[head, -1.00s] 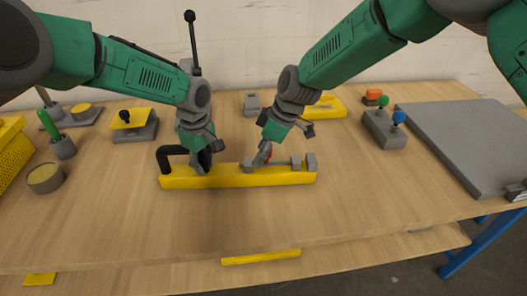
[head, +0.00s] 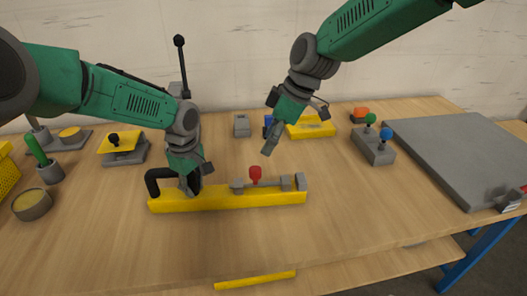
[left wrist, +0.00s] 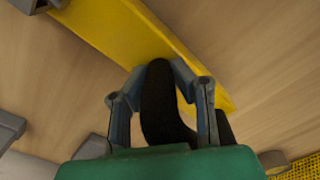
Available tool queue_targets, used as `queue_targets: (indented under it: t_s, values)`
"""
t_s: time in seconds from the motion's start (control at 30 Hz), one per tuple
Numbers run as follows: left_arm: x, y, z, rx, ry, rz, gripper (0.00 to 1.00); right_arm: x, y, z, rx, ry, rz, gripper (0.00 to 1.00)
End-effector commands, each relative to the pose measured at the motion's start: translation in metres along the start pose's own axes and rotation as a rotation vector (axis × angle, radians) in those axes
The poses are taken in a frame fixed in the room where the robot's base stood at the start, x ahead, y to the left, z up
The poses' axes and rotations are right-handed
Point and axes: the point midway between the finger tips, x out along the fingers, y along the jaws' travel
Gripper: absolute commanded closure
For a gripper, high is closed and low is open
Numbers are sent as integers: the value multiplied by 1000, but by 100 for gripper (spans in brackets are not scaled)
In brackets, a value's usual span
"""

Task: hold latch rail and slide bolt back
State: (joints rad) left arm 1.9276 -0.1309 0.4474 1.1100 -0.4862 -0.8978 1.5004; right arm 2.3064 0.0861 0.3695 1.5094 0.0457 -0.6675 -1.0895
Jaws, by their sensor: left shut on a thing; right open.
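The yellow latch rail (head: 230,199) lies on the wooden table, with a black handle (head: 158,176) standing at its left end. My left gripper (head: 190,188) is shut on this handle; the left wrist view shows the black handle (left wrist: 160,105) between its two fingers. A bolt with a red knob (head: 255,175) sits on the right half of the rail among grey blocks (head: 286,184). My right gripper (head: 268,148) is open and empty, in the air above and behind the knob, apart from it.
Behind the rail are a grey block (head: 242,126) and a yellow fixture (head: 311,127). A grey box with green and blue knobs (head: 374,150) and a large grey plate (head: 460,150) lie to the right. A grey cup with a green handle (head: 49,174) stands left. The table front is clear.

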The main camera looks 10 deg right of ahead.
Motion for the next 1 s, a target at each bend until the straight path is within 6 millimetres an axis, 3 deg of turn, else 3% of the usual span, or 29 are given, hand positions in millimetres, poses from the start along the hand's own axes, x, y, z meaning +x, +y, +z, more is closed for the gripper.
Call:
queue_targets:
  t_s: [0.4, 0.43, 0.5, 0.83, 1.0]
  values:
    - [-1, 0, 0, 0, 0, 1, 100, -3, 0, 0, 0, 0, 0, 51]
    - [-1, 0, 0, 0, 0, 1, 74, -3, 0, 0, 0, -1, 0, 51]
    - [-1, 0, 0, 0, 0, 1, 56, -3, 0, 0, 0, -1, 0, 51]
    - [-2, 0, 0, 0, 0, 0, 56, -3, 0, 0, 0, -1, 0, 51]
    - [-22, 1, 0, 0, 3, 1, 56, -3, 0, 0, 0, -1, 0, 51]
